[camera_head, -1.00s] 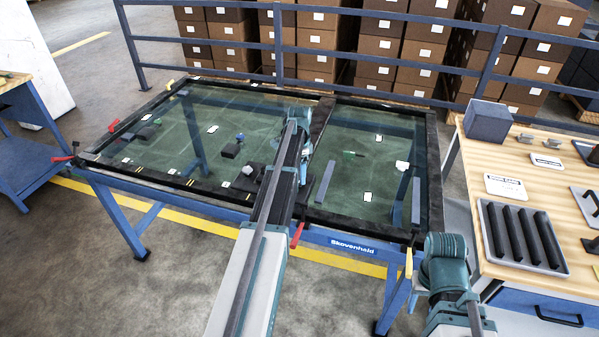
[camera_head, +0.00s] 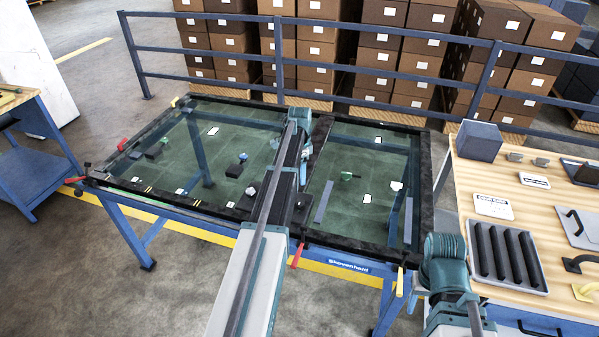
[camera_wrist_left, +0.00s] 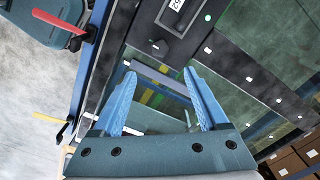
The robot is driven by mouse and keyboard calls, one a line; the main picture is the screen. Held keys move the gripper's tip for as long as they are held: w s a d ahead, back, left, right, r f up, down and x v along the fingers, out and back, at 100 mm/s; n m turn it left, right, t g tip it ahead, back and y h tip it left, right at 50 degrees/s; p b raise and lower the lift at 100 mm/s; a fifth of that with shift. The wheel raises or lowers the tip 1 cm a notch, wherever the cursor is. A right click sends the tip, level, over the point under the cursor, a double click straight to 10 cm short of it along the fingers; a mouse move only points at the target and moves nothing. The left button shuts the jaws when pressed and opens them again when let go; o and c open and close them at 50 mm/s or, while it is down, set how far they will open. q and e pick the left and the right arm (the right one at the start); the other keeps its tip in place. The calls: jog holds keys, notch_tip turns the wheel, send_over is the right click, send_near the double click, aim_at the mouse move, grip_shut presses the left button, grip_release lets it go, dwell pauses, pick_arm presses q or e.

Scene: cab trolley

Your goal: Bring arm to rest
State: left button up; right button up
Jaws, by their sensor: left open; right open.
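My left arm reaches over the glass-topped table, whose dark frame (camera_head: 376,249) has blue legs. My left gripper is mostly hidden behind its own arm in the head view. In the left wrist view my left gripper (camera_wrist_left: 160,76) is open, with two blue fingers apart and nothing seen held between them.
A red lever (camera_head: 297,255) and a yellow one (camera_head: 400,282) stick out at the table's near edge. A wooden workbench (camera_head: 468,177) with a ribbed tray (camera_head: 472,245) stands at right. A blue railing (camera_head: 200,52) and stacked cartons are behind. Several small items lie on the glass.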

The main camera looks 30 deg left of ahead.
dwell(0.3)
pick_arm(q)
jog(key=s+d+n, duration=0.1)
jog(key=s+d, duration=0.4)
jog(key=d, duration=0.7)
jog(key=s+d+n, duration=0.1)
jog(key=s+d, duration=0.5)
jog(key=d, duration=0.6)
jog(key=s+d+n+y, duration=0.1)
jog(key=s+d+n, duration=0.1)
jog(key=s+d, duration=1.2)
jog(key=shift+s, duration=0.95)
